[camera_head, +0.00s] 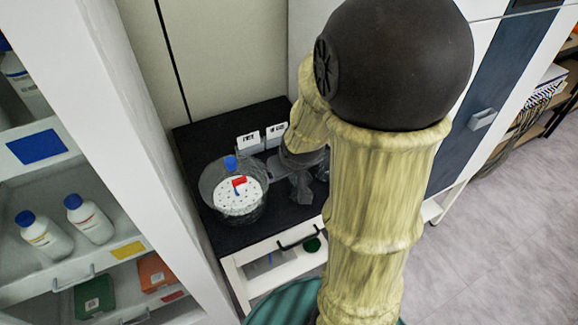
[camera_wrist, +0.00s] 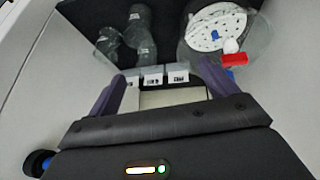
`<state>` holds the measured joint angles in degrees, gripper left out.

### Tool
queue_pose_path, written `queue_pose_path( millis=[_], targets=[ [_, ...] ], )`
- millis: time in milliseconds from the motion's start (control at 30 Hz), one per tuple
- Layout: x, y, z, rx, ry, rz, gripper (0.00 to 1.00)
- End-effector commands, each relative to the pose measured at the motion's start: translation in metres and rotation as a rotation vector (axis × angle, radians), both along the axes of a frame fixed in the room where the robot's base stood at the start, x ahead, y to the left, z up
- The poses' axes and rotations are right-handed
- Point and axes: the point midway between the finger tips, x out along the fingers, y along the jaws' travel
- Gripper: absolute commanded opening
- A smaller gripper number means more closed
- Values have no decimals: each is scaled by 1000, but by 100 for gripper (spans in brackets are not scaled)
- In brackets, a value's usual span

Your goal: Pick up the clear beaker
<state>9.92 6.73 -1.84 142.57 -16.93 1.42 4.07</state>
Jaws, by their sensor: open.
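Clear glassware stands on the black bench top (camera_head: 215,235), partly under my arm in the head view. In the wrist view it shows as a clear vessel (camera_wrist: 141,30) and another clear piece (camera_wrist: 108,44) beside it, at upper left. I cannot tell for sure which is the beaker. My gripper (camera_wrist: 163,88) is open, its two dark fingers spread apart with no glassware between them. The glassware lies beyond the fingertips, toward the left. In the head view my arm hides much of the gripper and part of the glassware.
A large clear round vessel (camera_head: 206,186) with a white perforated disc (camera_head: 236,203) stands left of the glassware, with blue and red pieces on the disc. Small white labelled blocks (camera_head: 248,142) stand behind. A white shelf unit with bottles (camera_head: 90,219) is at left.

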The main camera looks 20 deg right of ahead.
Motion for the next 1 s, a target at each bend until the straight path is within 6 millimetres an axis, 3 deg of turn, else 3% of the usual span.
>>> queue_pose_path(
  millis=[33,233,367,500,633,800,1000],
  targets=[
    [16,-21,-15,-21,-55,4,85],
    [65,-86,-36,-57,-292,96,85],
    [77,-117,-53,-29,-418,183,85],
    [72,-142,-75,51,-529,285,85],
    [55,-154,-92,152,-603,369,85],
    [39,-158,-98,237,-645,424,85],
    [38,-157,-96,246,-649,433,85]
  ],
)
